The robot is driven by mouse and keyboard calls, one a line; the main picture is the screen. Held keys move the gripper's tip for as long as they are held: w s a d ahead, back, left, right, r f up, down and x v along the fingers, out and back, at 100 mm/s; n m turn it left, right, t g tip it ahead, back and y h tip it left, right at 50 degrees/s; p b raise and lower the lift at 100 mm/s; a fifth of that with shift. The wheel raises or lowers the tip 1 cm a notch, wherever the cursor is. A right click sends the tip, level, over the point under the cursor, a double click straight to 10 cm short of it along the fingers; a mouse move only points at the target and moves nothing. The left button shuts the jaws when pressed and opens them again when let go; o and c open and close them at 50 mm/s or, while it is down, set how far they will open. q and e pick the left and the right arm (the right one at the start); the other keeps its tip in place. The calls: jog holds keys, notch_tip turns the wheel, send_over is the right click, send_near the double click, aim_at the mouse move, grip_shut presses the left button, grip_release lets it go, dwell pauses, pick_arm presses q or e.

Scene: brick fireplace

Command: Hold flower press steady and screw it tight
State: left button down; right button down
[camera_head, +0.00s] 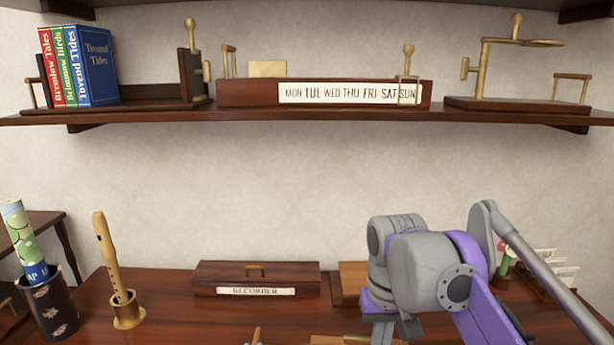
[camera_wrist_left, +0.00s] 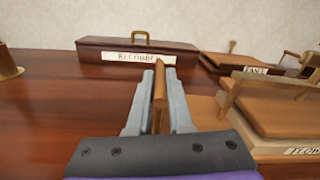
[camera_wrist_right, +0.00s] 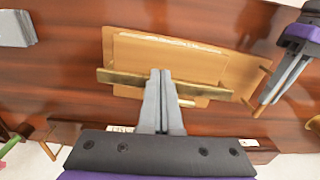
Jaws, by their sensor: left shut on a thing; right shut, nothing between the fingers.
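The flower press is a pale wooden board stack with a brass bar (camera_wrist_right: 205,90) across its top. In the left wrist view its base (camera_wrist_left: 290,150) carries a partly readable label starting "FLO". My left gripper (camera_wrist_left: 158,85) is shut on an upright wooden handle (camera_wrist_left: 160,95) at the press's left side. The left fingers also show in the right wrist view (camera_wrist_right: 277,88). My right gripper (camera_wrist_right: 161,75) is shut and empty over the brass bar; I cannot tell if it touches.
A dark lidded box (camera_head: 225,275) with a brass handle lies behind. A flat wooden piece (camera_wrist_left: 232,60) with a label is behind the press. A recorder (camera_head: 108,260) in its stand and a patterned pot (camera_head: 50,310) stand at left. The loaded shelf (camera_head: 330,116) hangs above.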

jog(key=shift+s+a, duration=0.15)
jog(key=shift+a, duration=0.3)
jog(key=shift+a, duration=1.1)
jog(key=shift+a, duration=0.2)
jog(key=shift+a, duration=0.1)
jog(key=shift+s+a, duration=0.1)
jog(key=shift+s, duration=0.15)
notch_tip(320, 180, up, 6)
dwell(0.4)
